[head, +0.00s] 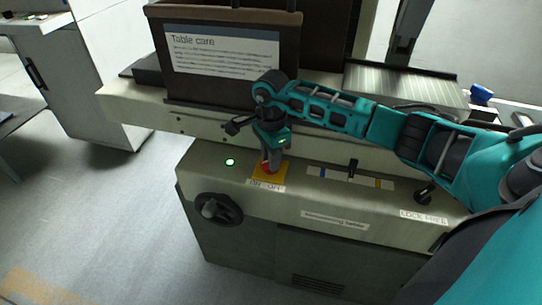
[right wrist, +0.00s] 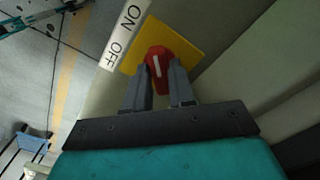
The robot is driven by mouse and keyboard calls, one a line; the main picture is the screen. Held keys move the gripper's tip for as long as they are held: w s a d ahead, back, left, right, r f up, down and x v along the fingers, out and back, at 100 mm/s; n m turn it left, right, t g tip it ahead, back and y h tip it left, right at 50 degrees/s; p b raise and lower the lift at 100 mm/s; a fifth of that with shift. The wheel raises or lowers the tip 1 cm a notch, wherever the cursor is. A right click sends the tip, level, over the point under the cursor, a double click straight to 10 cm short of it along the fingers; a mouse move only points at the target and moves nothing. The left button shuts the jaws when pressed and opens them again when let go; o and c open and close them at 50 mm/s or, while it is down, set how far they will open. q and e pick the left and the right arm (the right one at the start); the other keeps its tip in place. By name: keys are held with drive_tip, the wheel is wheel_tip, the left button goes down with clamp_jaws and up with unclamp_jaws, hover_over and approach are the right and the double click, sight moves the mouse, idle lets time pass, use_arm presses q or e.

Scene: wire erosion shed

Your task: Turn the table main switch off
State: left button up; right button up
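The table main switch is a red knob (right wrist: 158,62) with a white line on its face, set on a yellow plate (right wrist: 190,46). A white label (right wrist: 125,34) beside the plate reads ON and OFF. In the head view the yellow plate (head: 283,172) is on top of the machine's front ledge. My right gripper (head: 267,164) points down onto the knob. In the right wrist view its two fingers (right wrist: 161,76) lie on either side of the knob and appear closed against it. I cannot tell which word the white line points to. My left gripper is not in view.
A green lamp (head: 230,162) glows left of the switch. A black rotary handle (head: 217,209) is on the front face below. A slider lever (head: 352,168) and another black knob (head: 424,192) are to the right. A "Table care" sign (head: 222,52) stands behind.

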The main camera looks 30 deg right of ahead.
clamp_jaws()
